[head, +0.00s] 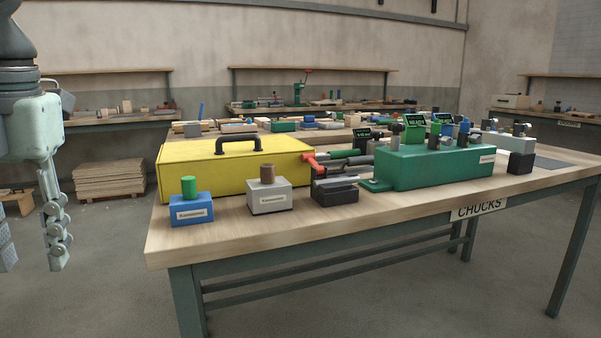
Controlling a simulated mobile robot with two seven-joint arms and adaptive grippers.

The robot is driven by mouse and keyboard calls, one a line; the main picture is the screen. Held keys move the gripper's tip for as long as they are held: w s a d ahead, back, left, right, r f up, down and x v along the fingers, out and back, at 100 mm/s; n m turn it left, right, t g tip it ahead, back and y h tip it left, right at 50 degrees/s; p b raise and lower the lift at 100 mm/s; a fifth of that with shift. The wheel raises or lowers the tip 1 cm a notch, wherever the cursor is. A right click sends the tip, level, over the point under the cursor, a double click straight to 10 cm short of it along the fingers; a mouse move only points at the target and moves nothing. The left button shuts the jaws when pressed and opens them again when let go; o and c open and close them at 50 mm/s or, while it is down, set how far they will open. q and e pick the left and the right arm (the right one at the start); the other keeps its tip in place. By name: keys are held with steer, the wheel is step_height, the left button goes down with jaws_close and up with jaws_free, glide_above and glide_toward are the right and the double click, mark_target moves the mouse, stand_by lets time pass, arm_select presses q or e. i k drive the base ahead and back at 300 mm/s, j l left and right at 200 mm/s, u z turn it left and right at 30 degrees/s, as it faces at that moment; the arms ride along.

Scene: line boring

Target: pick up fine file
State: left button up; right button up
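I cannot make out a fine file for certain. Several tools with red, green and dark handles lie close together on the workbench, between the yellow case and the green case. The red-handled tool (311,164) is at the left of this group, and a green-handled tool (340,154) lies behind it. Their far ends are partly hidden. My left gripper (33,255) hangs at the left edge, pointing down, away from the bench. Its fingers look apart with nothing between them; one is cut by the picture edge. My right gripper is not in view.
The yellow case (185,175) and green case (435,166) stand on the workbench (200,245). A blue block (190,212), a grey block (270,198) and a black block (335,192) line the front. More benches stand behind. Floor in front is clear.

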mark_target(369, 160)
steer(key=i+l, duration=0.6)
steer(key=i+l+u, duration=0.1)
steer(key=i+l, duration=1.1)
steer(key=l, duration=0.15)
steer(key=i+l+u, duration=0.1)
steer(key=i+l, duration=0.5)
steer(key=l, duration=0.1)
